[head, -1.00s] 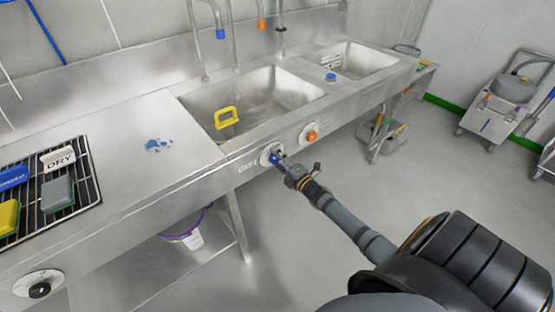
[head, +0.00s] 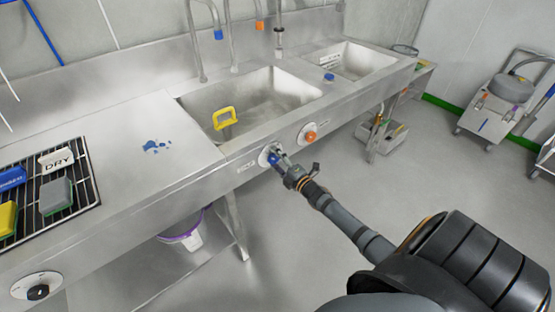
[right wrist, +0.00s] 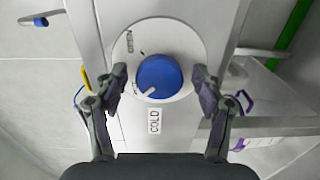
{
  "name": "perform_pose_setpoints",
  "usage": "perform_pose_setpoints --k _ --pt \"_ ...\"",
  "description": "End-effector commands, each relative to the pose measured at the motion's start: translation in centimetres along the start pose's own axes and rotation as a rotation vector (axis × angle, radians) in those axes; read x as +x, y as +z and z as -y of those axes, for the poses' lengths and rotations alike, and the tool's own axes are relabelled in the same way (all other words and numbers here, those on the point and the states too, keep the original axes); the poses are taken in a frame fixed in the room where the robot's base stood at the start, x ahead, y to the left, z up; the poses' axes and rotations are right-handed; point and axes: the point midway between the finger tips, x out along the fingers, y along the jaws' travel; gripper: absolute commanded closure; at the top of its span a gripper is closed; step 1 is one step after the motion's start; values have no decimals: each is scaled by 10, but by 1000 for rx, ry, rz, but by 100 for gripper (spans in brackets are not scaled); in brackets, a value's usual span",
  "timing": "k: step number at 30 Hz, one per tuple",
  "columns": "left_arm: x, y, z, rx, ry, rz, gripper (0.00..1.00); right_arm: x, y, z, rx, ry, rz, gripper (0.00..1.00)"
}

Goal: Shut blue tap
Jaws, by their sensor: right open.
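The blue tap (head: 273,158) is a round blue knob on a white dial on the sink's front panel. In the right wrist view the blue tap (right wrist: 160,74) shows face-on, with a white pointer mark at its lower left. The dial reads "OPEN" at the upper left, and a "COLD" label (right wrist: 154,121) sits below it. My right gripper (head: 284,162) is at the knob. In the right wrist view its open fingers (right wrist: 160,84) stand either side of the knob, with visible gaps. My left gripper is not in view.
An orange knob (head: 311,135) sits right of the blue one on the same panel. Above is the sink basin (head: 290,88) with a yellow-handled object (head: 225,118). A rack (head: 82,160) with sponges is at the left. The floor right of my arm is clear.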

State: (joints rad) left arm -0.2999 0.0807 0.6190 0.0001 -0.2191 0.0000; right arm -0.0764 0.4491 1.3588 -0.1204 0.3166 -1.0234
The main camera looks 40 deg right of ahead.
Motion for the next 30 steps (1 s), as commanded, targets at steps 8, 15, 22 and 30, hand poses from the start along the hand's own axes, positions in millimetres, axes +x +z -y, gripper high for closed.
perform_pose_setpoints --k 8,15,22,30 --pt "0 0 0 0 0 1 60 -41 0 2 -2 -4 -3 31" --pt "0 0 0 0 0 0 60 -93 0 2 -3 -5 -4 31" --pt "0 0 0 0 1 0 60 -118 0 1 -1 -2 -2 31" --pt "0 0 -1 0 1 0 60 -120 0 0 -1 -1 0 31"
